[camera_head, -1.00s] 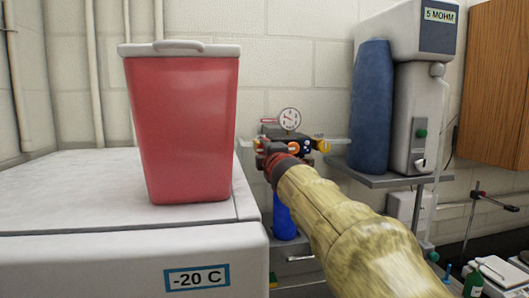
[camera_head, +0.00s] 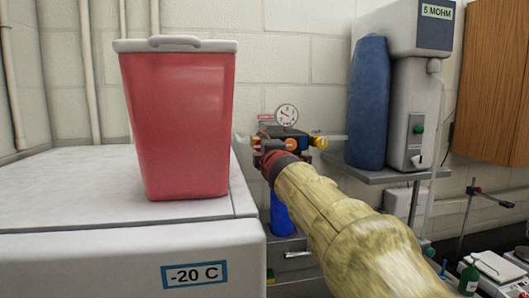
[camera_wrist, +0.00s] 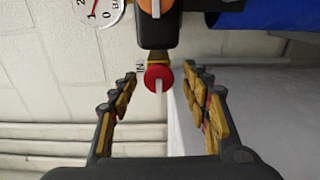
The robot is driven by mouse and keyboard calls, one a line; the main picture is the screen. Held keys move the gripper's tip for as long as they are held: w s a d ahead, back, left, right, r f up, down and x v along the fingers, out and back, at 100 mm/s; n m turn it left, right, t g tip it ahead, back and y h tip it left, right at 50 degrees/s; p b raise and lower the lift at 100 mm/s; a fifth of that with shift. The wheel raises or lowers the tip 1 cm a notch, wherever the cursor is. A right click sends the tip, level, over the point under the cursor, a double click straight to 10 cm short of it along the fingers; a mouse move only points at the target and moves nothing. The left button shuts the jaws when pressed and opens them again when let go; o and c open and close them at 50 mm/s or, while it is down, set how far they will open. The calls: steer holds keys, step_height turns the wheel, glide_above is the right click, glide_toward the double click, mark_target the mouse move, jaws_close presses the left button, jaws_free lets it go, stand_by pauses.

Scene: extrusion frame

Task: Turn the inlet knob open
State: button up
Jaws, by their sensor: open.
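The inlet knob (camera_wrist: 158,77) is a round red cap with a pale bar, on a brass stem beside an "IN" label in the wrist view. It joins the dark regulator block (camera_wrist: 158,25). My gripper (camera_wrist: 161,80) is open, with one finger on each side of the knob and gaps between; I see no contact. In the head view my gripper (camera_head: 266,150) is at the left end of the regulator (camera_head: 292,138), and it and my arm hide the inlet knob there. A yellow knob (camera_head: 319,142) is on the regulator's right end.
A pressure gauge (camera_head: 287,115) sits above the regulator and a blue cylinder (camera_head: 281,215) is below. A large red bin (camera_head: 180,125) stands on the white freezer (camera_head: 70,200) at left. A shelf (camera_head: 385,176) with a water unit is at right.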

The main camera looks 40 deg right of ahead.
steer(key=v, duration=1.1)
steer(key=shift+s, duration=0.25)
steer(key=shift+a, duration=0.1)
